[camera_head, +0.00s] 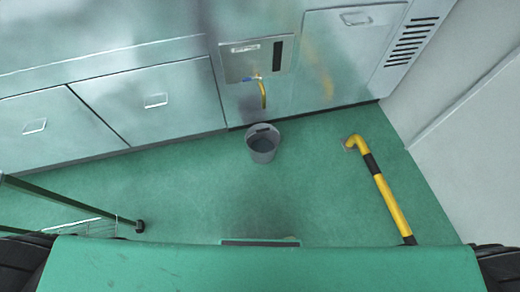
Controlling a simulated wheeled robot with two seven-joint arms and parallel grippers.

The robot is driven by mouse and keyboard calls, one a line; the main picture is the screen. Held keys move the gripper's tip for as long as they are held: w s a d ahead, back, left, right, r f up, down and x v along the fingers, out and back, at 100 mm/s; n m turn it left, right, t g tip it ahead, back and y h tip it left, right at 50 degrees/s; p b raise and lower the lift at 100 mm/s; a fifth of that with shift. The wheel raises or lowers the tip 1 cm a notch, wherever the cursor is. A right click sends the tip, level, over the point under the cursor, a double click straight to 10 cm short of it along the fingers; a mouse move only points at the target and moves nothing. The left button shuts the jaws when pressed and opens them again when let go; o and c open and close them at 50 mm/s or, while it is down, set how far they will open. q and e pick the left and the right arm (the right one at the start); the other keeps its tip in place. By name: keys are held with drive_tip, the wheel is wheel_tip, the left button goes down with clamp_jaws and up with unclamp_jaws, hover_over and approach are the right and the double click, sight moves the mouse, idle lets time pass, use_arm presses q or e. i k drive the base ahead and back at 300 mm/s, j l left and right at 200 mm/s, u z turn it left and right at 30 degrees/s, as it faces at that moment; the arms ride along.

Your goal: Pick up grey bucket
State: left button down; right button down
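A small grey bucket (263,156) stands upright on the green floor, near the middle of the head view and close to the front of the metal cabinets. Its open top faces up, and a dark handle or rim part shows at its far side. It stands just below a yellow spout on the cabinet front. Neither of my grippers is in view, and nothing is touching the bucket. Dark shapes show at both bottom corners, but no fingers can be made out.
Metal cabinets (150,100) line the back, with the yellow spout (263,93) above the bucket. A yellow and black guard rail (391,203) stands at the right. A green-framed rack with a caster (139,226) is at the left. Floor around the bucket is clear.

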sight(262, 140)
drive_tip(key=i+l, duration=0.35)
drive_tip(key=i, duration=0.2)
drive_tip(key=i+l, duration=0.3)
drive_tip(key=i, duration=0.25)
